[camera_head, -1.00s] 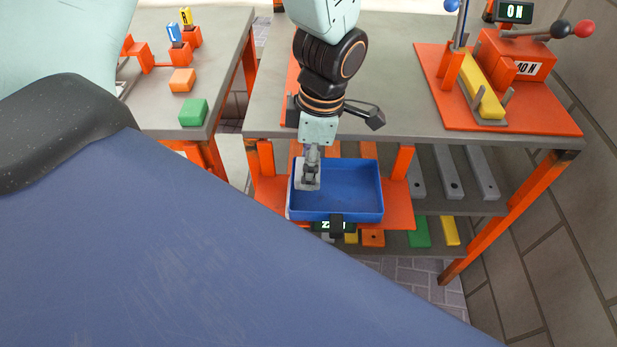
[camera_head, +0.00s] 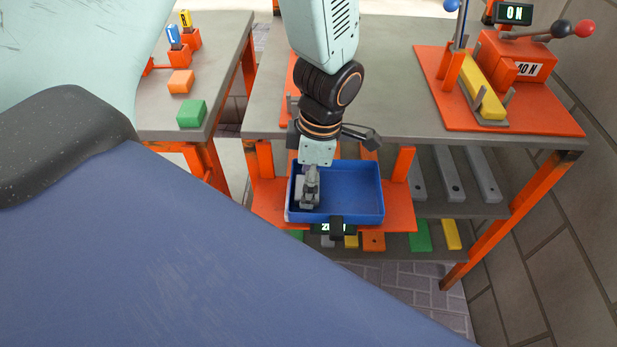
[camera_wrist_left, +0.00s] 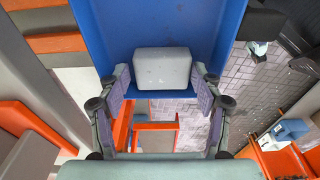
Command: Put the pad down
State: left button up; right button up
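The pad (camera_wrist_left: 162,68) is a light grey block with rounded edges. In the left wrist view it sits between the two fingers of my left gripper (camera_wrist_left: 162,78), which appear to press on its sides. In the head view my left gripper (camera_head: 309,186) reaches down into the left end of a blue tray (camera_head: 355,190). The pad also shows there, small and partly hidden by the fingers (camera_head: 299,192). Whether its underside touches the tray floor cannot be told. The right gripper is not in view.
The tray sits on an orange lower shelf (camera_head: 400,217) below the grey table (camera_head: 390,110), with a dark display (camera_head: 318,228) at its front. The rest of the tray is empty. A yellow bar (camera_head: 482,92) lies in an orange press. Green (camera_head: 191,113) and orange blocks lie left.

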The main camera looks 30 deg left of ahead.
pick_arm(q)
jog(key=shift+o, duration=0.9)
jog(key=shift+s+r, duration=0.1)
jog(key=shift+r, duration=0.15)
notch_tip(320, 180, up, 12)
jog(key=w+d+p, duration=0.1)
jog(key=p, duration=0.3)
jog(key=shift+d, duration=0.15)
